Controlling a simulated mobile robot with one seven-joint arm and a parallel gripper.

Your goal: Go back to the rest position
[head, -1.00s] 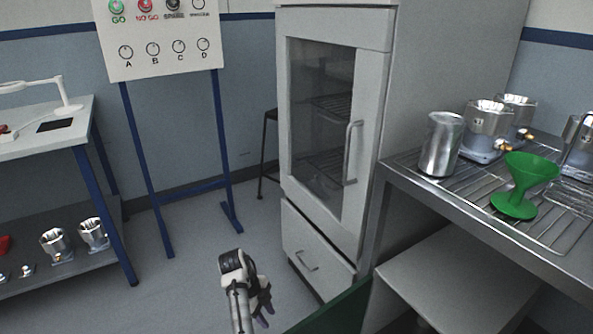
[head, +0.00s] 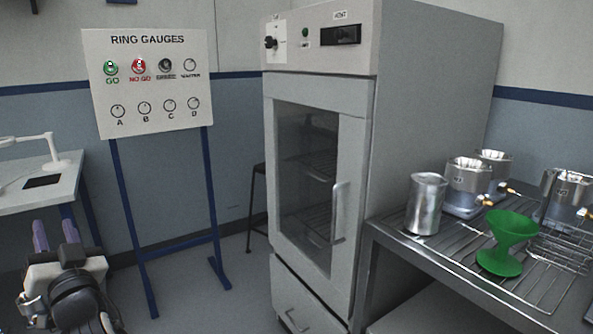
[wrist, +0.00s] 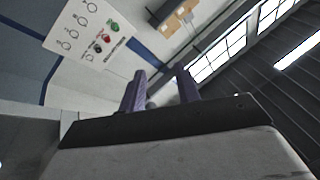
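My gripper (head: 55,235) is at the lower left of the head view, raised, with its two purple fingers pointing up. The fingers stand apart and nothing is between them. In the wrist view my gripper (wrist: 160,84) also shows both fingers spread, with the wall, ceiling and windows beyond. It touches nothing that I can see.
A ring gauge board (head: 150,85) on blue legs stands behind. A grey oven cabinet (head: 318,180) with its door shut is in the middle. At right, a wire-rack bench (head: 400,250) bears a metal cup (head: 425,203), a green funnel (head: 508,245) and several housings (head: 468,188).

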